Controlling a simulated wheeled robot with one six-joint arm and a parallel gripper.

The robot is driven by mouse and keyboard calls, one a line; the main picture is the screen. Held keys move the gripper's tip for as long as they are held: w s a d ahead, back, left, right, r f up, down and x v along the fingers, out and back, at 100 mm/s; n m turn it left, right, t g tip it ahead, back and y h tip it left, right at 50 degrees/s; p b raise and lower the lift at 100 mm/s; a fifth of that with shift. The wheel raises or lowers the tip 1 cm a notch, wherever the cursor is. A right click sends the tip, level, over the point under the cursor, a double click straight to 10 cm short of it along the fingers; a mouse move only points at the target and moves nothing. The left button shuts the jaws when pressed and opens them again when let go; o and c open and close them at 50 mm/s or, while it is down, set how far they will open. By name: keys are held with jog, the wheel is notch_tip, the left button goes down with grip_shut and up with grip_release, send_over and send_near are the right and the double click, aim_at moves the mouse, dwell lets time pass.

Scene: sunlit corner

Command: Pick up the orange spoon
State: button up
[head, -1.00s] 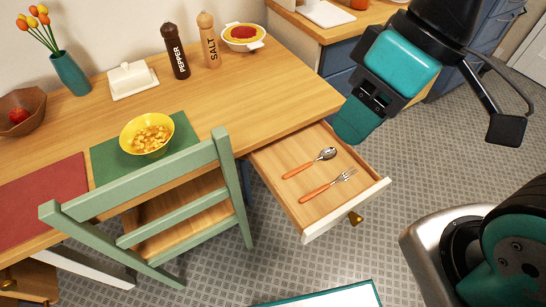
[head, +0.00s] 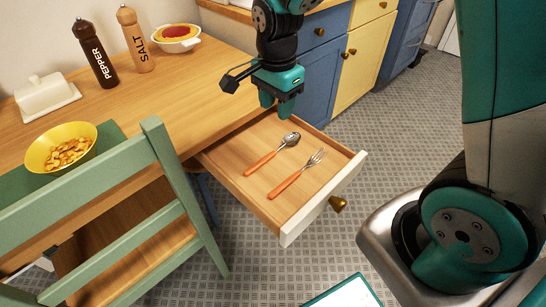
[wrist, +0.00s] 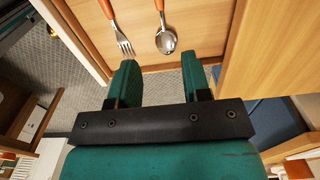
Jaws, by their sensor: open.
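The orange spoon (head: 272,153) lies in the open drawer (head: 233,187), its metal bowl toward the back and its orange handle toward the front left. An orange-handled fork (head: 296,174) lies beside it on the right. My gripper (head: 277,112) is open and empty, pointing down above the back part of the drawer, near the spoon's bowl. In the wrist view the spoon (wrist: 165,40) shows ahead of the gap between my fingertips (wrist: 162,75), with the fork (wrist: 124,42) on its left. The spoon's handle end is cut off there.
The table (head: 190,95) edge borders the drawer on the left. A green chair (head: 180,185) stands at the front left. A yellow bowl (head: 40,155), pepper mill (head: 95,55) and salt mill (head: 136,40) stand on the table. Blue cabinets (head: 318,75) are behind the drawer.

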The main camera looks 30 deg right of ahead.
jog(key=b, duration=0.1)
send_over(274, 152)
jog(key=f, duration=0.7)
jog(key=shift+d+f, duration=0.3)
jog(key=shift+a+f+b, duration=0.2)
jog(key=shift+f+b, duration=0.1)
jog(key=shift+f, duration=1.05)
jog(key=shift+a+f+b, duration=0.15)
jog(key=shift+f+b, duration=0.15)
jog(key=shift+f, duration=1.05)
grip_shut()
